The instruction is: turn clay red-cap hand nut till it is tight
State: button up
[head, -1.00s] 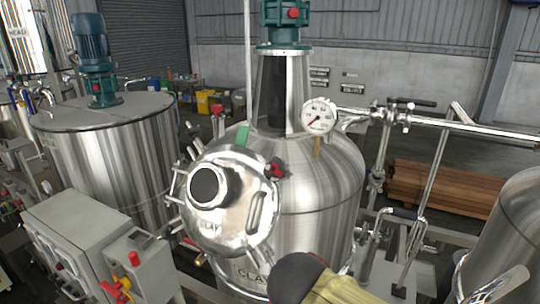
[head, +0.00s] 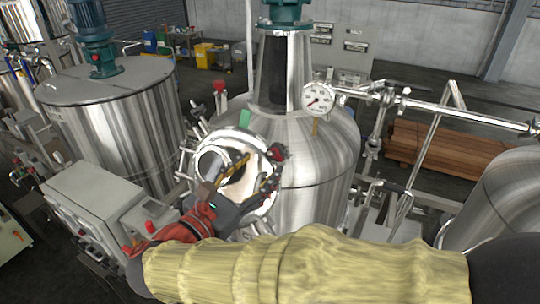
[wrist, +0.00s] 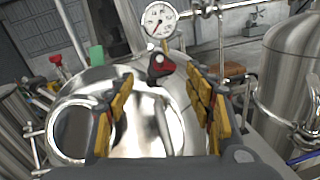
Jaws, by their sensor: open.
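The steel clay tank (head: 315,160) stands in the middle of the head view, its round manway lid (head: 226,150) facing me. A red-cap hand nut (head: 279,152) sits at the lid's upper right rim. In the wrist view the same nut (wrist: 160,66) shows between and beyond the fingertips. My gripper (head: 256,172) is open and empty in front of the lid. Its yellow-padded fingers (wrist: 163,92) stand either side of the nut in the picture and appear apart from it. My arm hides the lower lid and the tank's label.
A pressure gauge (head: 318,98) and a pipe (head: 465,118) are at the tank's upper right. A grey control box (head: 95,205) stands at lower left. Another tank (head: 115,125) is behind it.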

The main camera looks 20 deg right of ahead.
aim_at(270, 158)
jog(key=shift+p+x, duration=0.3)
jog(key=shift+x, duration=2.35)
jog(key=shift+c, duration=1.2)
jog(key=c, duration=0.9)
